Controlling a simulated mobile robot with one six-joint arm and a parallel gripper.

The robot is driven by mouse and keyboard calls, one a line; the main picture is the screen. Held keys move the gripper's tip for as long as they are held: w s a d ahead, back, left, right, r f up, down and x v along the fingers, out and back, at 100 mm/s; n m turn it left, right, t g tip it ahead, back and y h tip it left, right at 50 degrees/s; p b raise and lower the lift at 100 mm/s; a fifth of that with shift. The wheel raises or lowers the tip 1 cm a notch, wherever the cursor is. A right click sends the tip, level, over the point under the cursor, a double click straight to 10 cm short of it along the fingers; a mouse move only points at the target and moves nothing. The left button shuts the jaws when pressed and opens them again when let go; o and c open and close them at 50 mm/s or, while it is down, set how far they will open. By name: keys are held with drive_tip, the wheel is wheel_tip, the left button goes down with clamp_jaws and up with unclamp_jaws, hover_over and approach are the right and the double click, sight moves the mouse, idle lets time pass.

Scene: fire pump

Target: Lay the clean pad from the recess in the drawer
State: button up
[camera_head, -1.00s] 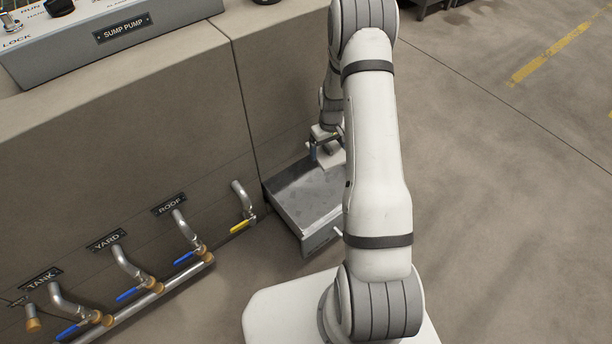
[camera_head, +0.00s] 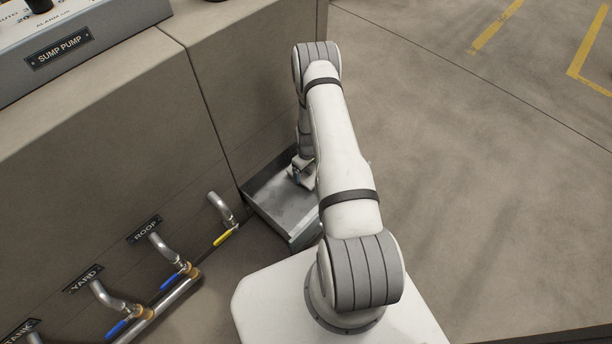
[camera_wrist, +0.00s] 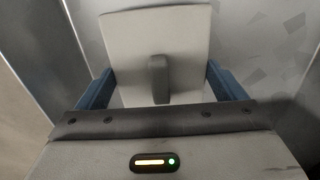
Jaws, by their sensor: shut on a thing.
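A pale, flat, square pad (camera_wrist: 190,50) with a dark grey upright grip on it shows in the wrist view. My gripper (camera_wrist: 160,90) has its blue fingers on either side of the pad and is shut on it. In the head view my gripper (camera_head: 296,178) is down inside the open grey metal drawer (camera_head: 268,220), towards its far end. My arm hides the drawer's right side. The wrist view shows the drawer's grey floor and walls around the pad. I cannot tell whether the pad touches the floor.
The drawer stands out from a beige cabinet (camera_head: 110,130). Pipes with a yellow-handled valve (camera_head: 226,238) and blue-handled valves (camera_head: 172,281) lie left of the drawer. A sump pump panel (camera_head: 60,48) sits on top. Open floor (camera_head: 470,170) is at the right.

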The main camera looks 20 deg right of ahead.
sight(307, 175)
drive_tip(key=shift+a+f+b, duration=0.1)
drive_tip(key=shift+f+b, duration=0.45)
drive_tip(key=shift+f, duration=1.15)
drive_tip(key=shift+f, duration=0.15)
drive_tip(key=o, duration=0.7)
